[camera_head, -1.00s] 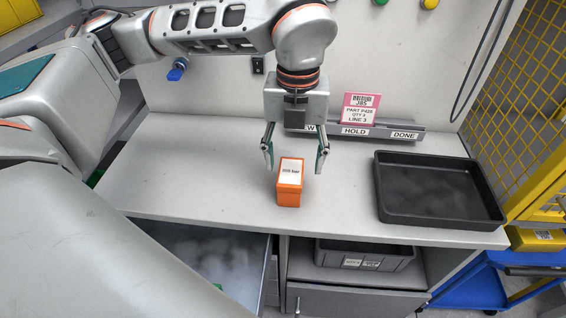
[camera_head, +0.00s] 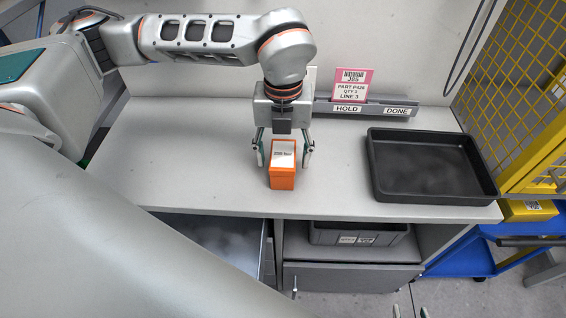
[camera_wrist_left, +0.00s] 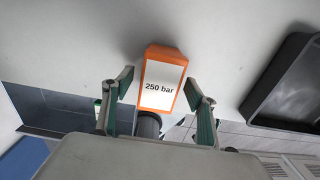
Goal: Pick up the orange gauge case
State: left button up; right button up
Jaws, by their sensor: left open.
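The orange gauge case (camera_head: 282,178) stands upright on the bench near its front edge, with a white label on top. In the left wrist view the case (camera_wrist_left: 181,60) shows the label "250 bar" and lies between and beyond the finger tips. My left gripper (camera_head: 284,152) points down with its fingers open, one on each side of the case. In the left wrist view its fingers (camera_wrist_left: 159,93) are apart, with a gap to the case on either side.
A black tray (camera_head: 435,196) stands on the bench to the right. A pink card (camera_head: 350,87) stands in a rack labelled HOLD and DONE (camera_head: 397,111) behind the gripper. A grey bin (camera_head: 358,236) is on the shelf below. The bench left of the case is clear.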

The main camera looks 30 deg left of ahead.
pick_arm(q)
jog(key=shift+f, duration=0.2)
jog(key=c, duration=1.4)
jog(key=shift+r, duration=0.2)
